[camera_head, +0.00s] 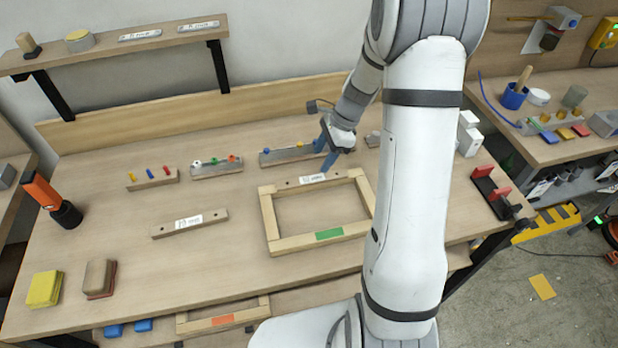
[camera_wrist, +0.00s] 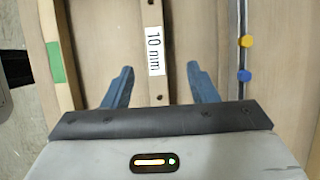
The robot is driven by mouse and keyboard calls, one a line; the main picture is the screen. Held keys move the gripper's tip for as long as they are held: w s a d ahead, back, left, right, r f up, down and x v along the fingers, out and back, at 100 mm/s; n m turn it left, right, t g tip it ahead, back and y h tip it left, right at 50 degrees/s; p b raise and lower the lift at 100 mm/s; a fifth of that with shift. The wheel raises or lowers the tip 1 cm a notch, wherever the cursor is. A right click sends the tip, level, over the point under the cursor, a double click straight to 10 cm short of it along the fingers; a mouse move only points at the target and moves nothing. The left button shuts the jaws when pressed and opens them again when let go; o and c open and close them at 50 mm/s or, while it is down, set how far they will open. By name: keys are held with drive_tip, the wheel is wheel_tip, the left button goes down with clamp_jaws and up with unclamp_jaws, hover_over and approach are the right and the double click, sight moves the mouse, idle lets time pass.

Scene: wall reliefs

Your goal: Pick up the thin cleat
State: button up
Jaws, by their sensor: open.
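A pale wooden cleat with a white label lies along the far side of a wooden frame (camera_head: 289,243). This cleat (camera_head: 312,181) reads "10 mm" in the wrist view (camera_wrist: 155,53). A second labelled wooden cleat (camera_head: 190,223) lies alone on the bench to the left; its label is too small to read. My gripper (camera_head: 327,158) is above the 10 mm cleat, pointing down. In the wrist view its blue fingers (camera_wrist: 160,70) are open and empty, one on each side of that cleat. I cannot tell the exact height above it.
A rack with coloured pegs (camera_head: 290,153) is just behind the cleat, also in the wrist view (camera_wrist: 243,60). More small racks (camera_head: 216,167) stand to its left. An orange-black tool (camera_head: 53,200) and yellow block (camera_head: 44,289) are at the left. The bench's front middle is clear.

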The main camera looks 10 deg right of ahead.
sight(313, 178)
drive_tip(key=x, duration=0.4)
drive_tip(key=p+x, duration=0.1)
drive_tip(key=x, duration=0.1)
drive_tip(key=shift+s+f, duration=0.2)
drive_tip(key=shift+s, duration=0.1)
drive_tip(key=shift+d, duration=0.1)
drive_tip(key=shift+c, duration=0.2)
drive_tip(key=c, duration=1.1)
